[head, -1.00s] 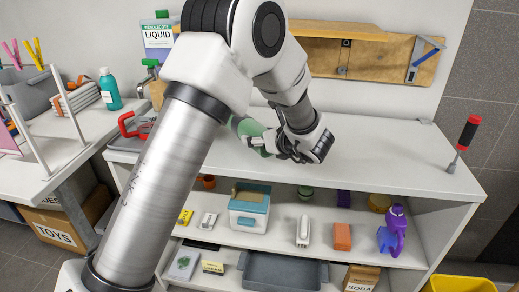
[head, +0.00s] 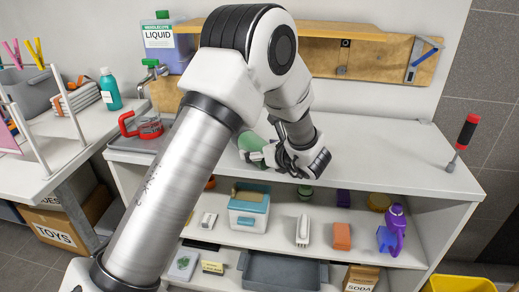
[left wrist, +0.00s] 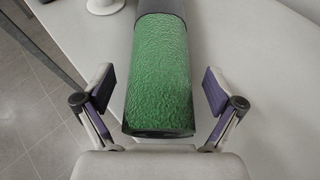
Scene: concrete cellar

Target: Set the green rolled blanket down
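The green rolled blanket (head: 250,143) is a thick green roll with dark grey ends, lying on its side at the white worktop (head: 380,155). In the left wrist view the roll (left wrist: 159,70) runs away from me between the fingers. My left gripper (left wrist: 159,88) is open around its near end, with a clear gap on both sides. In the head view the left gripper (head: 272,155) is at the roll's right end and hides part of it. The roll's underside is hidden. My right gripper is not in view.
A red-and-black-handled tool (head: 462,140) stands at the worktop's right end. A wooden shelf (head: 380,55) runs along the back wall. The worktop's right half is mostly clear.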

